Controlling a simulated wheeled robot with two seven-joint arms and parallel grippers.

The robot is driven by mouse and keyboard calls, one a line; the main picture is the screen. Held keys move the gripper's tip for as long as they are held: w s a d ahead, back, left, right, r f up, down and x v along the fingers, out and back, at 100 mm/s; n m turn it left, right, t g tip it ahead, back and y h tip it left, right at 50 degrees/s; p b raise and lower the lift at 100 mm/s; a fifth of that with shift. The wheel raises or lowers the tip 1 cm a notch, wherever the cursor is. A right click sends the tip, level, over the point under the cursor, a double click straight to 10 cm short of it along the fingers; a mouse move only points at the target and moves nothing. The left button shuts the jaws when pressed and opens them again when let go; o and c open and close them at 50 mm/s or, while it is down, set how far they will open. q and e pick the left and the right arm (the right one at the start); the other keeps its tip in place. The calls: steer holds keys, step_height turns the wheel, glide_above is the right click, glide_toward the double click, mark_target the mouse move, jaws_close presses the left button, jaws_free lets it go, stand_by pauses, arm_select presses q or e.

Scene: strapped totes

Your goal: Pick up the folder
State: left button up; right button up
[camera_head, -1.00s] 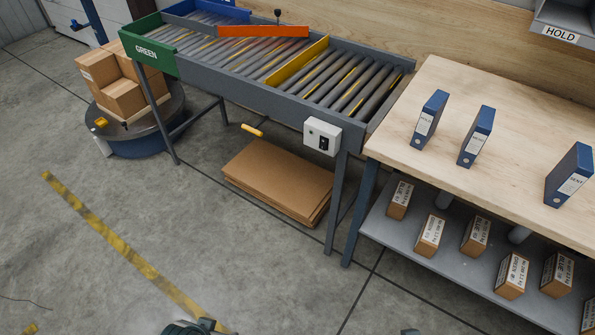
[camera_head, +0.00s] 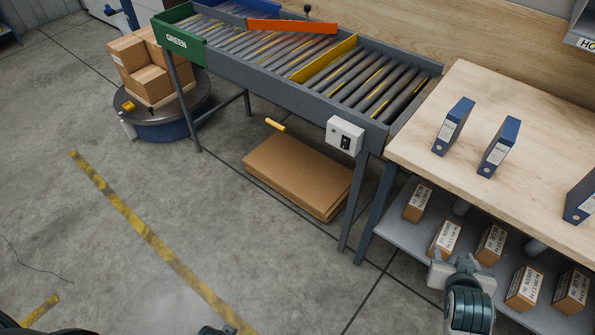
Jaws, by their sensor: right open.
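Three blue folders stand upright on the wooden tabletop (camera_head: 455,105). The left one (camera_head: 454,126) and the middle one (camera_head: 499,147) have white labels on their spines; the print is too small to read surely. The right folder (camera_head: 582,199) is cut by the picture's right edge. My right gripper (camera_head: 455,262) is open and empty at the lower right, in front of the lower shelf, well below and apart from the folders. A small dark piece of my left gripper or wrist (camera_head: 214,330) shows at the bottom edge; its jaws cannot be made out.
Several labelled cartons (camera_head: 444,238) stand on the grey lower shelf (camera_head: 395,226). A roller conveyor (camera_head: 262,73) with a control box (camera_head: 345,134) adjoins the table. Flat cardboard (camera_head: 298,173) lies beneath it. Stacked boxes (camera_head: 148,84) stand at the left. The front floor is clear.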

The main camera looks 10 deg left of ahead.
arm_select(q)
steer(key=s+a+f+g, duration=0.1)
steer(key=s+a+f, duration=0.2)
steer(key=s+f, duration=1.6)
steer(key=shift+s+a+f+g, duration=0.2)
steer(key=shift+f+g, duration=0.1)
steer(key=shift+f, duration=0.6)
arm_select(e)
steer(key=w+d+r+m+t+h, duration=0.1)
steer(key=w+d+r+t+h, duration=0.1)
steer(key=w+r, duration=0.6)
steer(key=w+d+r+m+t+h, duration=0.2)
steer(key=w+d+r+t+h, duration=0.1)
steer(key=w+r, duration=0.4)
steer(key=w+d+t, duration=0.1)
steer(key=w+d, duration=0.1)
steer(key=w, duration=0.1)
steer(key=shift+d+r+m, duration=0.3)
steer(key=shift+d+r, duration=0.1)
arm_select(q)
steer(key=shift+w, duration=0.1)
